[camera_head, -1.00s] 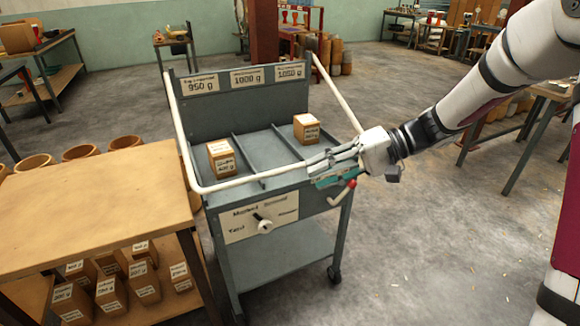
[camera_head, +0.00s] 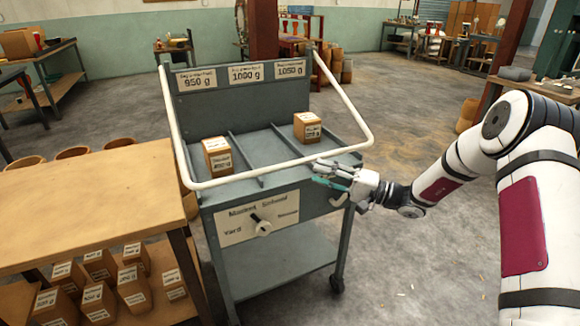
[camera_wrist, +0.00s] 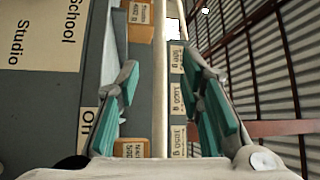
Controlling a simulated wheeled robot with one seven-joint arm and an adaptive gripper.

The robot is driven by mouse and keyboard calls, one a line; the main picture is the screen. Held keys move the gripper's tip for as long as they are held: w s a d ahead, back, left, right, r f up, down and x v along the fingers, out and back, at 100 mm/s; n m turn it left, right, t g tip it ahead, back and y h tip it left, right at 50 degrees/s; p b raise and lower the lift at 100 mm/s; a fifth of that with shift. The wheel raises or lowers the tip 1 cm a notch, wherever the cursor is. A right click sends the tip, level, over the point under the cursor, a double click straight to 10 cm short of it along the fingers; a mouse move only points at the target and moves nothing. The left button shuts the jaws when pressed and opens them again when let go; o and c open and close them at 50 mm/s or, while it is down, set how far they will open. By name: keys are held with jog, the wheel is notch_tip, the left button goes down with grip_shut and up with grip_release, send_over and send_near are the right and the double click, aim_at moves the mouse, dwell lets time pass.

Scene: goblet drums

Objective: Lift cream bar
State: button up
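The cream bar (camera_head: 280,166) is a bent tube framing the top of a grey cart (camera_head: 275,205). Its sides slope up to the back panel and its front run crosses above the tray's front edge. My gripper (camera_head: 325,174) is at the right part of the front run. In the wrist view the cream bar (camera_wrist: 160,85) runs lengthwise between the two teal-padded fingers of my gripper (camera_wrist: 165,100), with gaps on both sides. The fingers are open. The head view does not show clearly how deep the bar sits between them.
Two labelled wooden blocks, left (camera_head: 217,156) and right (camera_head: 307,127), stand in the cart's divided tray. A knob (camera_head: 262,225) is on the cart's front. A wooden table (camera_head: 90,205) with several blocks beneath stands close left. The floor right of the cart is clear.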

aim_at(290, 164)
jog(key=b+x, duration=0.1)
jog(key=x, duration=0.8)
jog(key=shift+a, duration=0.25)
grip_shut()
